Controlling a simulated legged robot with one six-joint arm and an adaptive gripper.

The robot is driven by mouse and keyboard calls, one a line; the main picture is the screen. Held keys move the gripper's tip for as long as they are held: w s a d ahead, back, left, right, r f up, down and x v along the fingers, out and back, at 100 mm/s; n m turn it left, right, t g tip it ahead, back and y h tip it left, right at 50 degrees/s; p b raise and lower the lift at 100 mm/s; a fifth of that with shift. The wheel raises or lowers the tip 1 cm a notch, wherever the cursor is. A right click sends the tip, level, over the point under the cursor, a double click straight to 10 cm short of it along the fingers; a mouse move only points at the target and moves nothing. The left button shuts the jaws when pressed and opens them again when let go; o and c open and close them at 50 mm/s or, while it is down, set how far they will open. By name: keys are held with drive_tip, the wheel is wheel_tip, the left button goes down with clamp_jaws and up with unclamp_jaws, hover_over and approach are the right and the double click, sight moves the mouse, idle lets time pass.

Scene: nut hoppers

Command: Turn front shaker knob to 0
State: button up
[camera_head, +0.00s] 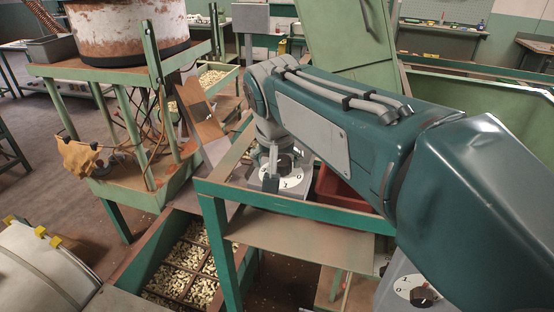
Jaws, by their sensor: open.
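A white round dial (292,183) with printed marks that look like 1 and 0 sits on a grey box below the end of my arm. Its dark knob (285,163) is partly covered by my gripper (281,174). My gripper points down, open, with its grey fingers at the knob; I cannot tell whether they touch it. A second white dial (403,284) with a dark knob (424,296) is at the lower right, partly cut off by my arm. Which one is the front shaker knob is not marked, and the exact pointer setting is too small to read.
A green metal frame (226,190) surrounds the dial area, with a red bin (343,190) beside it. Nuts fill a divided hopper tray (192,262) below. A rusty drum (125,35) stands on a green stand at left. Open floor shows at far left.

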drive_tip(key=shift+d, duration=0.55)
drive_tip(key=shift+c, duration=0.9)
drive_tip(key=c, duration=1)
drive_tip(key=shift+o, duration=0.3)
drive_tip(key=shift+a, duration=0.2)
drive_tip(key=shift+s+f, duration=0.1)
drive_tip(key=shift+f, duration=0.05)
